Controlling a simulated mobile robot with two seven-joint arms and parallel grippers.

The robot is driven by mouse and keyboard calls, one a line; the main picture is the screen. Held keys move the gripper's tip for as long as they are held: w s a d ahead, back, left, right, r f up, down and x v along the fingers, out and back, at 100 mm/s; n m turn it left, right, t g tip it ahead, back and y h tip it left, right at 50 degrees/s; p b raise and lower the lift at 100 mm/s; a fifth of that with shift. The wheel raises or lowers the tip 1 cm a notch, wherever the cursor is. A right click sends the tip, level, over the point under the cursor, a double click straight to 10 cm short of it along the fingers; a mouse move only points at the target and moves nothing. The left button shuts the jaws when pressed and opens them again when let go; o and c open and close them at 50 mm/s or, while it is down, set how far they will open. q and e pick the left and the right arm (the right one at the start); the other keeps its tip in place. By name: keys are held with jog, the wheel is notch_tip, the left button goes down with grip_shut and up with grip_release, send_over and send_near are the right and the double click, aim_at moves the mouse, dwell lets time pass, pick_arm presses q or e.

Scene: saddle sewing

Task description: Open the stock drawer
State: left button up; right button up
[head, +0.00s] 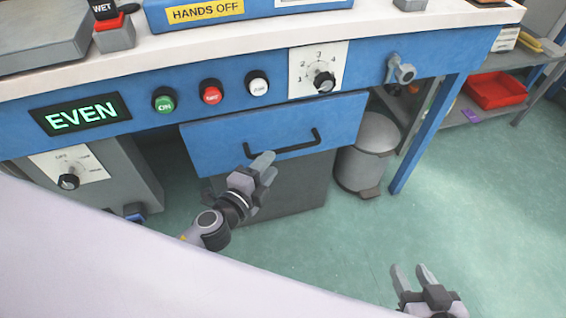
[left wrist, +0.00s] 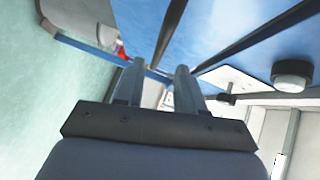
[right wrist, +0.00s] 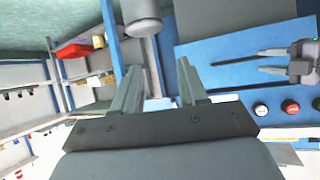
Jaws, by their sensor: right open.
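The stock drawer (head: 220,139) is a wide blue front under the workbench in the head view, with a black bar handle (head: 298,147). It also shows in the right wrist view (right wrist: 225,45). My left gripper (head: 266,167) is at the left part of the handle, its fingers apart. In the left wrist view its fingertips (left wrist: 160,80) have a gap between them, with dark bars crossing close by. I cannot tell whether the handle lies between the fingers. My right gripper (head: 413,279) is open and empty, low over the floor, well away from the drawer.
Above the drawer are green (head: 164,100), red (head: 210,92) and white (head: 257,84) buttons and a dial (head: 323,81). A grey bin (head: 368,155) stands right of the drawer, beside a blue table leg (head: 425,135). The floor in front is clear.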

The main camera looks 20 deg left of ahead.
aim_at(283, 149)
pick_arm(q)
jog(key=shift+w+d+f+m, duration=0.1)
jog(key=shift+w+m, duration=0.05)
jog(key=shift+w, duration=0.3)
jog(key=shift+w+d+f+m, duration=0.1)
jog(key=shift+w+m, duration=0.05)
jog(key=shift+w, duration=0.25)
jog(key=shift+b+x, duration=0.4)
jog(key=shift+x, duration=2.55)
grip_shut()
